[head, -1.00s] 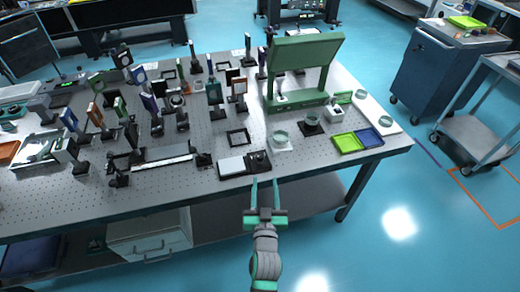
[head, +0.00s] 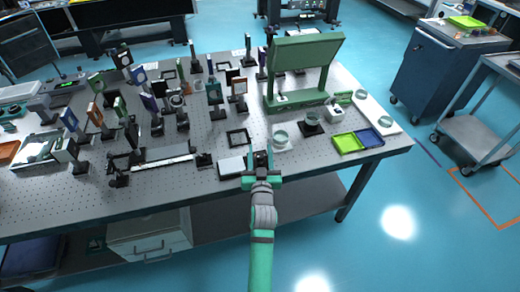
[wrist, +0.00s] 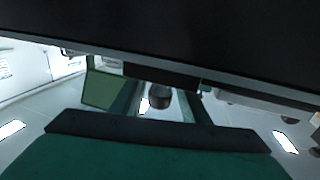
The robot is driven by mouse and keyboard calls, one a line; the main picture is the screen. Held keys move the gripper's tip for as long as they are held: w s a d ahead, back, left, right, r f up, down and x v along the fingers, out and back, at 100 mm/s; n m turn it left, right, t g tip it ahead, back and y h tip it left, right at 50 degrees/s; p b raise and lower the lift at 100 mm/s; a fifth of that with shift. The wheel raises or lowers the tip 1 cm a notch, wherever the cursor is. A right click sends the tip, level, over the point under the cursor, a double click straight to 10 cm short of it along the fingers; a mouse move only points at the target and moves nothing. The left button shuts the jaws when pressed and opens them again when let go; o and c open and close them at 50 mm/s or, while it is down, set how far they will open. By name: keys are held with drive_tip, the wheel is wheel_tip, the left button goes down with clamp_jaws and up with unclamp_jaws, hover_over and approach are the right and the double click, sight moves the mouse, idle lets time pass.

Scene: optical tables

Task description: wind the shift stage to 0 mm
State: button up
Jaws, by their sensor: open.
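A low black unit with a white plate (head: 232,166) lies at the table's front edge; I take it for the shift stage, but no label or scale is readable. Its dark right-hand part is mostly hidden by my gripper in the head view. My gripper (head: 260,160) is open at that part, fingers pointing away from me over the table edge. In the wrist view a dark round knob (wrist: 159,97) shows between the two green fingers of my gripper (wrist: 162,103). I cannot tell whether either finger touches it.
A long rail (head: 158,162) lies left on the perforated table (head: 215,200), among several upright optic mounts. A green panel (head: 305,60) stands behind. Floor in front is clear.

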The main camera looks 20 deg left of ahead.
drive_tip(key=shift+w+a, duration=0.2)
drive_tip(key=shift+w, duration=0.45)
drive_tip(key=shift+c, duration=0.7)
clamp_jaws()
drive_tip(key=c, duration=0.9)
unclamp_jaws()
drive_tip(key=shift+f+n+g+y, duration=0.2)
drive_tip(key=shift+n+g+y, duration=0.2)
drive_tip(key=shift+y, duration=0.1)
drive_tip(key=shift+s+a+n+g+y, duration=0.15)
drive_tip(key=shift+n+g+y, duration=0.25)
drive_tip(key=shift+n+y, duration=0.3)
drive_tip(key=shift+s+a+n+g+y, duration=0.15)
drive_tip(key=shift+n+g+y, duration=0.1)
drive_tip(key=shift+y, duration=0.25)
drive_tip(key=shift+w+a+n+g+y, duration=0.15)
drive_tip(key=shift+n+y, duration=0.1)
drive_tip(key=shift+y, duration=0.25)
drive_tip(key=shift+s, duration=0.1)
